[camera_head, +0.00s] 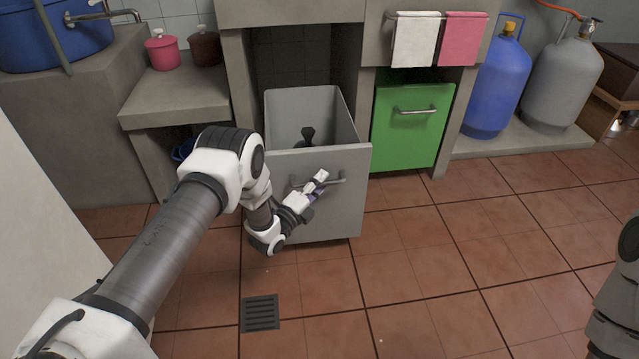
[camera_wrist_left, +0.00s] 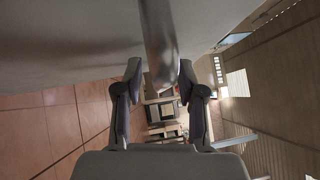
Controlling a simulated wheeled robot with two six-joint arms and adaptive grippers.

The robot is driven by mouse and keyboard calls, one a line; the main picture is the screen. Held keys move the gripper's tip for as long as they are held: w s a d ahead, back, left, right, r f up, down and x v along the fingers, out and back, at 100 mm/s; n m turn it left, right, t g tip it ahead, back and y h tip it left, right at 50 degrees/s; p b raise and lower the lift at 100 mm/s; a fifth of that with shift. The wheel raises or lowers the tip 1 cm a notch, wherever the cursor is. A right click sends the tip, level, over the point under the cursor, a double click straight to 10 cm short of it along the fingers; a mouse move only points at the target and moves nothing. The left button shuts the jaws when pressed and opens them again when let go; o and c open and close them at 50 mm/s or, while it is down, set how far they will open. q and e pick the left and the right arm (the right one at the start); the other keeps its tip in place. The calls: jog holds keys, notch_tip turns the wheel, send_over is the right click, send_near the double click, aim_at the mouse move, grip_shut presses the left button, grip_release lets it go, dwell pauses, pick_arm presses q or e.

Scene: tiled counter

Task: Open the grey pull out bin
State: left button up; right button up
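The grey pull-out bin (camera_head: 338,215) stands slid out of its counter bay, its open top showing a dark item inside. Its front panel carries a metal bar handle (camera_head: 335,181). My left gripper (camera_head: 317,183) is at this handle. In the left wrist view the handle (camera_wrist_left: 161,40) runs between the two fingers of my left gripper (camera_wrist_left: 160,78), which are closed in around it. The grey front panel (camera_wrist_left: 70,40) fills the upper left there. My right gripper is out of view; only part of my right arm shows at the right edge.
A green bin front (camera_head: 410,125) is beside the grey bin, under white and pink towels (camera_head: 465,38). Blue (camera_head: 497,85) and grey (camera_head: 562,80) gas cylinders stand farther right. The tiled floor in front is clear, with a drain grate (camera_head: 261,313) flush in it.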

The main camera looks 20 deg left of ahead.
pick_arm(q)
jog(key=v, duration=1.2)
